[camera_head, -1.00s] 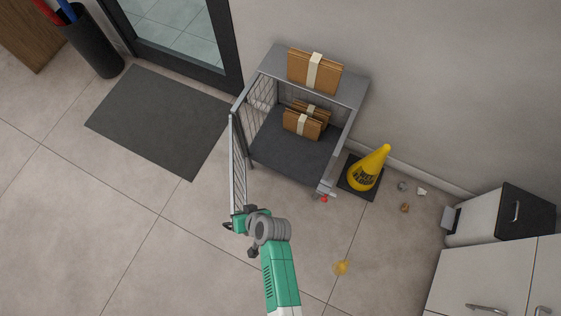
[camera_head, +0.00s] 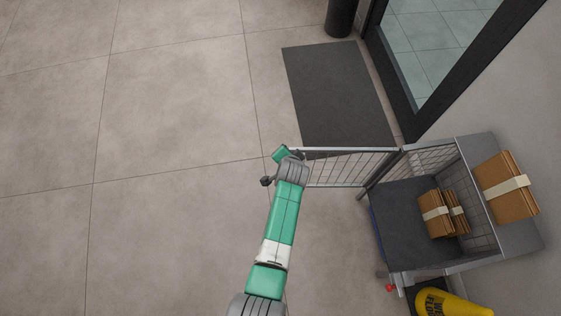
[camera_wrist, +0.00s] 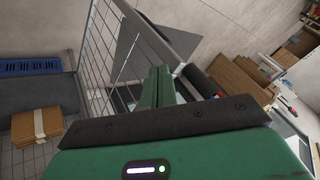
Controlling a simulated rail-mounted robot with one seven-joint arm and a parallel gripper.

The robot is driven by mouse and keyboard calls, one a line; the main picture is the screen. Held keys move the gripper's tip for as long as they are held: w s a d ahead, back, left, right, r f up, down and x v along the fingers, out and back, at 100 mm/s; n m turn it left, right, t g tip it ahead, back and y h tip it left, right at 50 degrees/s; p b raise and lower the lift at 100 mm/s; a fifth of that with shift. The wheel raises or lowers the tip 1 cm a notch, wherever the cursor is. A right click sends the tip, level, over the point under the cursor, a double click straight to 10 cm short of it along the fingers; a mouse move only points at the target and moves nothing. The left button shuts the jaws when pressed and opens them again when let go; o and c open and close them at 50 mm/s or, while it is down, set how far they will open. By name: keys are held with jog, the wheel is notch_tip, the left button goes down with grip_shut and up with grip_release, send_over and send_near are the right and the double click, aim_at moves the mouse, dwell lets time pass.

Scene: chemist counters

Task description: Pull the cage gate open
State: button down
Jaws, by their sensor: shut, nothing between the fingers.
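The cage gate (camera_head: 345,167) is a wire mesh panel in a grey metal frame. In the head view it stands swung out from the cage (camera_head: 412,262), roughly at right angles to its open front. My gripper (camera_head: 284,155) is at the gate's free end, far from the hinge side. In the wrist view my gripper's green fingers (camera_wrist: 157,85) are shut with nothing between them, close to the gate's rail (camera_wrist: 160,38) and mesh. I cannot tell whether they touch it. The wrist hides part of the gate's end.
Strapped brown parcels (camera_head: 437,213) lie inside the cage, and another parcel (camera_head: 505,185) lies on its top shelf. A yellow cone (camera_head: 450,303) stands beside the cage. A dark floor mat (camera_head: 340,95) lies beyond the gate, before a glass door (camera_head: 430,40). The floor to the left is clear.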

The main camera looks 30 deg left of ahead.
jog(key=shift+w+a, duration=0.2)
jog(key=shift+w, duration=0.25)
jog(key=shift+s, duration=0.1)
jog(key=s+r+p, duration=0.8)
jog(key=s, duration=0.1)
jog(key=shift+s+d, duration=0.15)
jog(key=shift+d, duration=0.1)
